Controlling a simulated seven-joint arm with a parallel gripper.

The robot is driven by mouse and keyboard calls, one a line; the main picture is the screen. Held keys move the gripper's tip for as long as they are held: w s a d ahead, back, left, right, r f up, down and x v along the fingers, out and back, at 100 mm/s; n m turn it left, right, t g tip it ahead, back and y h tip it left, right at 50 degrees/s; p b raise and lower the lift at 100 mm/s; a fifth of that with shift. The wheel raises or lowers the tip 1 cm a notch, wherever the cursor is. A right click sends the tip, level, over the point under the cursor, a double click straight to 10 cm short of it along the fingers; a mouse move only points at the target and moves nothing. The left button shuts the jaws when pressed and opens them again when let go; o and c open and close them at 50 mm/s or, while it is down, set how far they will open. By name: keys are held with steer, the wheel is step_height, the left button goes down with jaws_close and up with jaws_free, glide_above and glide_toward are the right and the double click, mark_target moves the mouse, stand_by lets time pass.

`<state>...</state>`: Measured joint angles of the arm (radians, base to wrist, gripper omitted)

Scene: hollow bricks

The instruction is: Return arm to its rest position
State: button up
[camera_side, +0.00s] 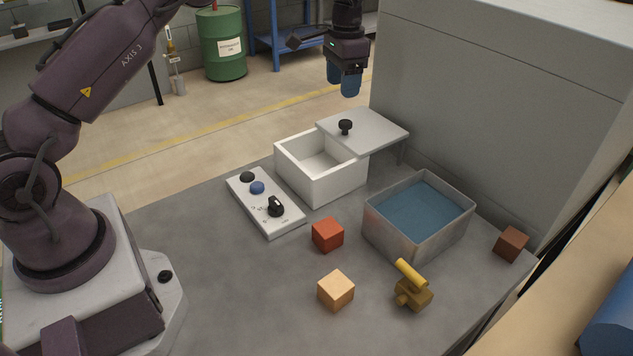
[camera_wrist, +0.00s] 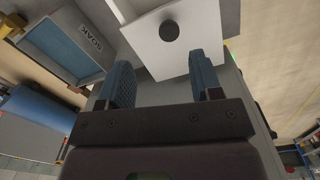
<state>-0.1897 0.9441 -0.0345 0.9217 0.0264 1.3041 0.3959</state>
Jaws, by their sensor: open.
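My gripper (camera_side: 342,80) hangs high above the far end of the bench, behind and above the white box. Its blue fingers are apart and nothing is between them, as the wrist view (camera_wrist: 164,84) also shows. The white box (camera_side: 322,184) stands on the bench, partly uncovered. Its lid (camera_side: 378,131) with a black knob (camera_side: 345,126) sits shifted to the right, with the box's left part open. In the wrist view the lid (camera_wrist: 172,58) lies beyond the fingertips, apart from them.
A metal tank (camera_side: 418,233) of blue liquid, marked SOAK, stands right of the box. A control panel (camera_side: 264,203) is left. Red (camera_side: 328,235), tan (camera_side: 335,291) and brown (camera_side: 511,244) blocks and a brass valve (camera_side: 413,290) are on the bench. A grey wall (camera_side: 480,110) rises behind.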

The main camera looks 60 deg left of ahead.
steer(key=s+d+r+n+t, duration=0.1)
steer(key=s+d+r+t, duration=0.1)
steer(key=s, duration=0.9)
steer(key=s+d+r+t, duration=0.2)
steer(key=s+d+r, duration=0.2)
steer(key=s+r, duration=0.3)
steer(key=s+d+r+n+t, duration=0.1)
steer(key=s+r, duration=0.4)
steer(key=s, duration=1.1)
steer(key=shift+s+d+n+t, duration=0.3)
steer(key=shift+d+t, duration=0.2)
steer(key=shift+d, duration=0.75)
